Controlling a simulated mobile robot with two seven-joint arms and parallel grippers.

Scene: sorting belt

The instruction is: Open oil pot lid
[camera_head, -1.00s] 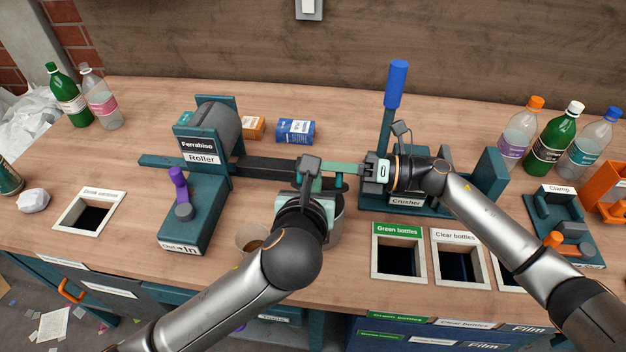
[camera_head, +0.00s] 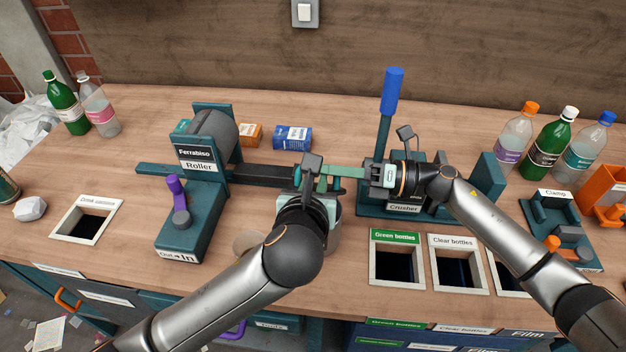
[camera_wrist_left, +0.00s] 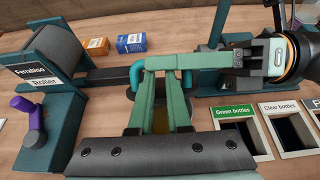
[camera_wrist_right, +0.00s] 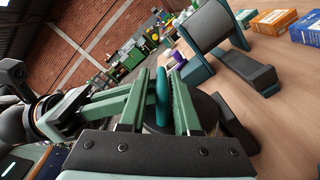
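The grey oil pot (camera_head: 335,238) stands on the bench, largely hidden behind my left gripper in the head view. A teal curved handle shows in the left wrist view (camera_wrist_left: 134,76) on both sides of my left fingers, and as a teal bar in the right wrist view (camera_wrist_right: 161,95). My left gripper (camera_head: 309,182) is over the pot, its fingers apart, with a brownish surface visible between them. My right gripper (camera_head: 345,172) reaches in from the right, its fingers on either side of the teal bar with narrow gaps. The lid's seating is hidden.
The roller (camera_head: 195,160) is left of the pot, and the crusher (camera_head: 420,208) is close by on the right. A beige round thing (camera_head: 247,242) is partly hidden by my left arm. Bottles (camera_head: 550,145) stand far right. Bin holes (camera_head: 396,265) line the front.

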